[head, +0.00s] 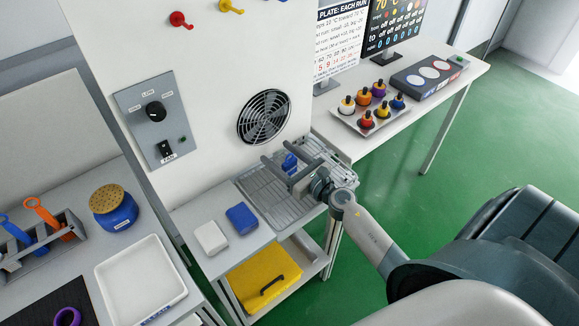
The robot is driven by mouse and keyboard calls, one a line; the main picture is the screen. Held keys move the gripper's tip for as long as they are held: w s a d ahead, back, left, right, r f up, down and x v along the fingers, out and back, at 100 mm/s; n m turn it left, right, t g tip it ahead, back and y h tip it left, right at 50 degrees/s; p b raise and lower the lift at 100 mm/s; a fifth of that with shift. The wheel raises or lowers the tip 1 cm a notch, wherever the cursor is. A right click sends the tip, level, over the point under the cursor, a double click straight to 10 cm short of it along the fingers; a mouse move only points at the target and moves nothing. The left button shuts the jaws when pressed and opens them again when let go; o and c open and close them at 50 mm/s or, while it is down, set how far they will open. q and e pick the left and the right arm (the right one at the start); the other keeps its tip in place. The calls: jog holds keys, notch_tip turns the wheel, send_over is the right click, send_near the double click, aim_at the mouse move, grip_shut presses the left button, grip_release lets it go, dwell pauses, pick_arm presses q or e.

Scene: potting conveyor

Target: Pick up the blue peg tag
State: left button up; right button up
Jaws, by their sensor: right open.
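A small blue piece (289,162), which I take for the blue peg tag, is at the grey ribbed tray (262,196) below the round fan grille. My right gripper (283,166) reaches in from the right over this tray. Its jaws are open, with the blue piece showing between or just behind the fingers. I cannot tell whether they touch it. The fingers and wrist hide part of the tray and the lower part of the piece. My left gripper is not in view.
A blue block (241,218) and a white block (210,237) lie left of the tray. The white panel (200,75) with the fan grille (265,117) rises behind. A rack of coloured bottles (367,124) stands at right. A yellow case (263,278) sits on the lower shelf.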

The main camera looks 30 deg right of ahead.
jog(key=c, duration=1.2)
jog(key=shift+r, duration=0.15)
jog(key=shift+r+p, duration=0.5)
jog(key=shift+r, duration=0.1)
notch_tip(320, 180, up, 3)
jog(key=shift+r+p, duration=0.2)
jog(key=shift+p, duration=1)
jog(key=shift+s+d+r+b, duration=0.15)
jog(key=shift+s+d+r, duration=0.85)
jog(key=shift+s+d, duration=0.4)
jog(key=shift+s+d+r+b, duration=0.15)
jog(key=shift+s+d+r, duration=0.9)
jog(key=shift+s+d, duration=0.35)
jog(key=shift+s+d+r+b, duration=0.15)
jog(key=shift+s+d+r, duration=0.85)
jog(key=shift+s+d, duration=0.35)
jog(key=shift+a, duration=0.1)
